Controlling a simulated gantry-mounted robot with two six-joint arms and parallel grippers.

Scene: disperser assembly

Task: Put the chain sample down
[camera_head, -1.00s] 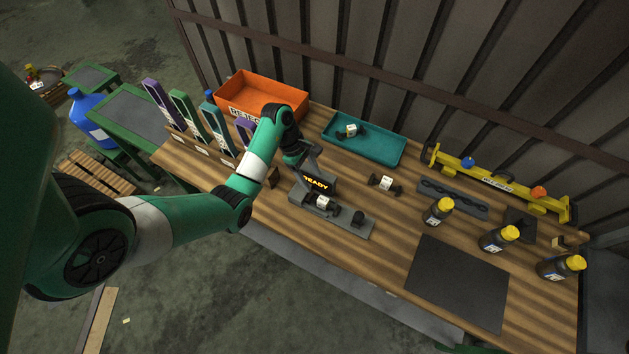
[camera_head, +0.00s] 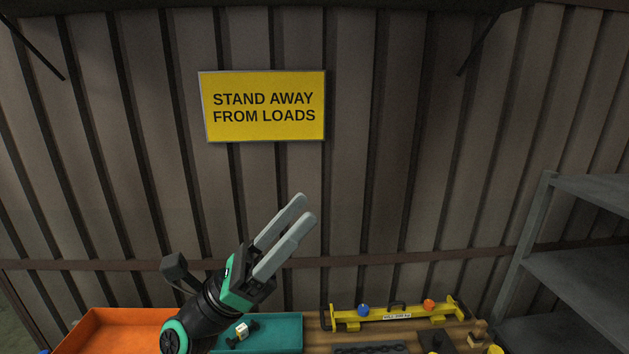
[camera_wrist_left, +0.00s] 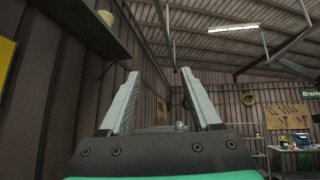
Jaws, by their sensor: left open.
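My left gripper (camera_head: 305,208) is raised in front of the corrugated wall, its two grey fingers pointing up and to the right. In the left wrist view its fingers (camera_wrist_left: 160,73) stand wide apart with nothing between them. A small dark sample with a white label (camera_head: 242,330) lies in the teal tray (camera_head: 286,330) at the bottom, below and left of the fingertips. The gripper is clear of it. I cannot tell whether this is the chain sample. Most of the bench is out of view. My right gripper is not in view.
An orange bin (camera_head: 105,335) is left of the tray. A yellow beam (camera_head: 345,320) with blue and orange knobs is to the right, behind a dark rack (camera_head: 370,349). Grey shelving (camera_head: 590,270) stands at right. A yellow warning sign (camera_head: 264,106) hangs on the wall.

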